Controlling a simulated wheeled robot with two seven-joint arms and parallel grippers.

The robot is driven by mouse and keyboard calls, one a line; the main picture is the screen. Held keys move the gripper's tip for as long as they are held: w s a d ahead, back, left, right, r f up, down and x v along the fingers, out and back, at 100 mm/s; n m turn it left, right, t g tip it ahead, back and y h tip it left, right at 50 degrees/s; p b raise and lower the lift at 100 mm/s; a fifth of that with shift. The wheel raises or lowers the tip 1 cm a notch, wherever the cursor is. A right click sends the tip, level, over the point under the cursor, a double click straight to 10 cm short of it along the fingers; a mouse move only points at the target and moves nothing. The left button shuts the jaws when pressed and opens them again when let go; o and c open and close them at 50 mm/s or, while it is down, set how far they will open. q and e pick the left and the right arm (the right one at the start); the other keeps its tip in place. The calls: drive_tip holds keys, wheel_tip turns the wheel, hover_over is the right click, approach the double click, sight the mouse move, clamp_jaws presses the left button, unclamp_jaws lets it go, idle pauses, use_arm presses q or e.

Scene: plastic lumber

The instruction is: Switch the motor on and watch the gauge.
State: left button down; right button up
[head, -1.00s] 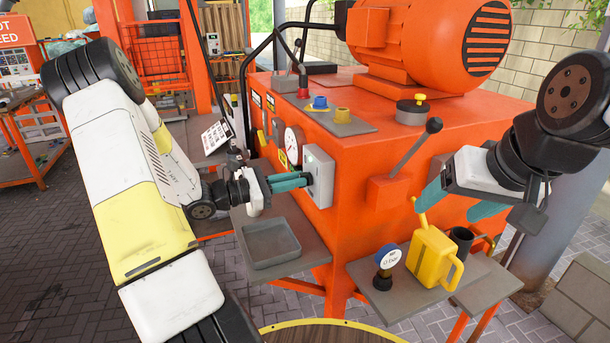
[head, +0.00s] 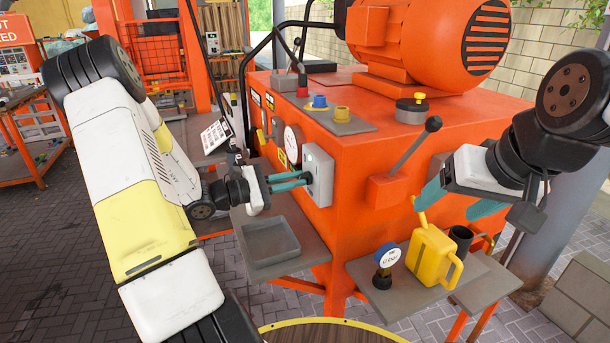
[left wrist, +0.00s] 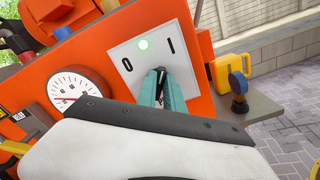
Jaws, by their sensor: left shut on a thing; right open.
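My left gripper (head: 290,181) is shut on the dark switch knob (left wrist: 161,78) at the grey-white switch plate (head: 319,176) on the orange machine. In the left wrist view the plate (left wrist: 150,42) shows 0 at left, 1 at right and a lit green lamp (left wrist: 144,44). The fingers hide most of the knob, so I cannot tell its exact angle. The white round gauge (left wrist: 77,90) is left of the plate, its reddish needle toward the lower left; it also shows in the head view (head: 292,144). The orange motor (head: 430,42) sits on top. My right gripper (head: 456,204) is open and empty.
A grey tray (head: 270,250) is below my left gripper. A yellow can (head: 432,256), a dark cup (head: 462,238) and a small gauge on a stand (head: 386,262) are on a shelf below my right gripper. A lever (head: 415,150) sticks out between the arms.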

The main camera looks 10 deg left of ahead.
use_arm(q)
drive_tip(key=c, duration=1.5)
unclamp_jaws()
drive_tip(key=shift+o, duration=0.2)
drive_tip(key=shift+a, duration=0.1)
drive_tip(key=v, duration=0.7)
drive_tip(key=shift+s+a, duration=0.25)
drive_tip(key=shift+a, duration=0.05)
